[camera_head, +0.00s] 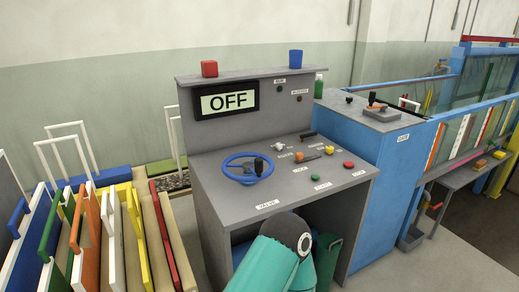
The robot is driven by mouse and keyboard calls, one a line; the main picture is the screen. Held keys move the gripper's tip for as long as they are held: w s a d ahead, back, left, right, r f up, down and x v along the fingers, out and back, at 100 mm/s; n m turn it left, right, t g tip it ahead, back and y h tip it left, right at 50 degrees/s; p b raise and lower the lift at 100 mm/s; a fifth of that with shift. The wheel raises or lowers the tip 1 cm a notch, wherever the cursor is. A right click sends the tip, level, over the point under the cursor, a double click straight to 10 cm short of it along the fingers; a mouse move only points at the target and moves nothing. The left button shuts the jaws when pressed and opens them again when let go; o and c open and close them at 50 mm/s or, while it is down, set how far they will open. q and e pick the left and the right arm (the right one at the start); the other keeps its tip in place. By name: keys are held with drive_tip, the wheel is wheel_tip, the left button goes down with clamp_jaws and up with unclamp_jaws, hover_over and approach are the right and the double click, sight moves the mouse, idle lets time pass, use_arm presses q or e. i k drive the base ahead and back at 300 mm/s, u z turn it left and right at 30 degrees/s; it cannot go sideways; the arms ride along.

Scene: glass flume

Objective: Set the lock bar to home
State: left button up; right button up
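The grey console (225,178) stands in the middle, with a sloped top carrying several controls. A black-handled lever (307,135) is at the back of the top. The display (228,101) reads OFF. Neither gripper is in view. A teal arm part of mine shows at the bottom centre, below the console's front edge.
A blue handwheel (248,168), a green button (314,178) and a red button (348,165) are on the console. A red block (209,69) and a blue cup (295,59) stand on its upper shelf. A blue cabinet (372,160) adjoins it at right; coloured panels stand at left.

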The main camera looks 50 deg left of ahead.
sight(300, 156)
drive_tip(key=u, duration=0.35)
drive_tip(key=i, duration=0.85)
drive_tip(key=u, duration=0.55)
drive_tip(key=k, duration=0.9)
drive_tip(key=u, duration=0.2)
drive_tip(key=i, duration=0.95)
drive_tip(key=z, duration=0.1)
